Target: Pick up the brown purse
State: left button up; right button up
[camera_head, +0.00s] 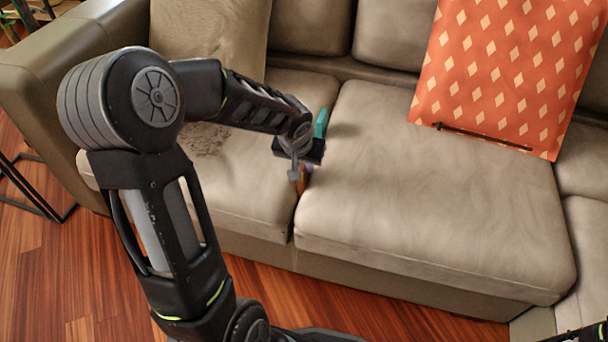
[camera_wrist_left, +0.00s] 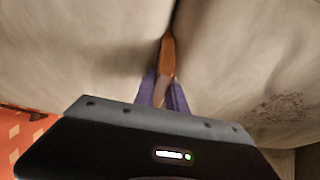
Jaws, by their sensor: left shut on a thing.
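The brown purse (camera_wrist_left: 167,58) shows in the left wrist view as a narrow brown strip between two purple fingers, over the gap between two seat cushions. In the head view only a small brown sliver of it (camera_head: 300,186) shows below my left gripper (camera_head: 303,172), at the front of that gap. The left gripper (camera_wrist_left: 163,92) is shut on the purse. Most of the purse is hidden by the gripper and wrist. I cannot tell whether the purse touches the cushions. My right gripper is not in view.
The beige sofa seat (camera_head: 430,200) is mostly clear on the right. An orange diamond-pattern pillow (camera_head: 500,70) leans at the back right, with a thin dark object (camera_head: 482,137) along its lower edge. A beige pillow (camera_head: 210,35) stands at the back left. A teal object (camera_head: 321,123) shows beside the gripper.

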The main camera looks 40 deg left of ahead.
pick_arm(q)
grip_shut()
notch_tip(320, 180, up, 10)
jog(key=p, duration=0.4)
dwell(0.8)
